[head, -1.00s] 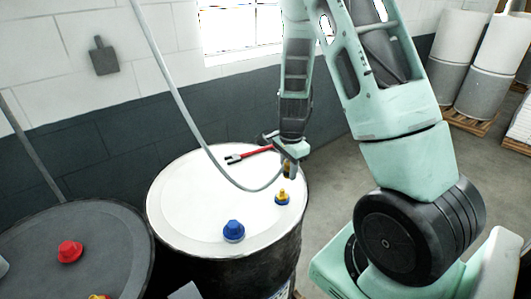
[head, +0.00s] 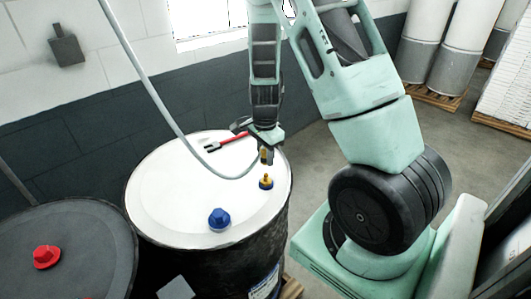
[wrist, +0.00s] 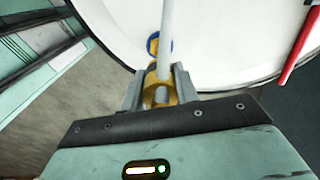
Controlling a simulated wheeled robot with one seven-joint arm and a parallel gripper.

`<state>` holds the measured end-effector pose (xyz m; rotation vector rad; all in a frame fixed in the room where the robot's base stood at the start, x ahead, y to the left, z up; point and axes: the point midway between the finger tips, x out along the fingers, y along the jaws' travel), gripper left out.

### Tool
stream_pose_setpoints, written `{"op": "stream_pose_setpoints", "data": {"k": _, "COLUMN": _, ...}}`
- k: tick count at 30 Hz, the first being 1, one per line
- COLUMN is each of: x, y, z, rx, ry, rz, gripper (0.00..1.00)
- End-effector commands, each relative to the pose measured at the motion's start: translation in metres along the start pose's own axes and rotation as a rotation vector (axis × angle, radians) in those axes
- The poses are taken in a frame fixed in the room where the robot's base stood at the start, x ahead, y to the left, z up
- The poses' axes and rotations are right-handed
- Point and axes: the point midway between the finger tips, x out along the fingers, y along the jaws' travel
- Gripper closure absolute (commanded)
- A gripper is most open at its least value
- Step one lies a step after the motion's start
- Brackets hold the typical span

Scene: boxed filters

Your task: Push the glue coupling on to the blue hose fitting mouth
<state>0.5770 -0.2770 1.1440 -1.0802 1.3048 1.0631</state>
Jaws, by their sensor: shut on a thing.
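The glue coupling (head: 264,157) is a yellow brass piece on the end of a grey hose. My gripper (head: 267,150) is shut on it. In the wrist view the coupling (wrist: 160,92) sits between the two grey fingers. In the wrist view the fitting's blue ring (wrist: 153,45) shows just past the coupling, partly hidden by the hose.
A blue cap (head: 219,219) stands on the white drum lid (head: 165,185). A red-handled tool (head: 230,140) lies at the lid's far side. A dark drum (head: 70,235) with a red cap (head: 46,257) stands at left. The hose (head: 150,80) hangs from above.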

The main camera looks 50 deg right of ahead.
Motion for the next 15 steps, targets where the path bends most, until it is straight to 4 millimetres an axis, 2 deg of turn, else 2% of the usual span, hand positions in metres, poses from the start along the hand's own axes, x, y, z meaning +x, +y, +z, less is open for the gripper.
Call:
{"op": "stream_pose_setpoints", "data": {"k": 1, "x": 0.009, "y": 0.0, "z": 0.0, "rx": 0.0, "ry": 0.0, "rz": 0.0, "gripper": 1.0}}
{"op": "stream_pose_setpoints", "data": {"k": 6, "x": 0.025, "y": 0.0, "z": 0.0, "rx": 0.0, "ry": 0.0, "rz": 0.0, "gripper": 1.0}}
{"op": "stream_pose_setpoints", "data": {"k": 15, "x": 0.04, "y": 0.0, "z": 0.0, "rx": -0.001, "ry": 0.0, "rz": -0.001, "gripper": 1.0}}
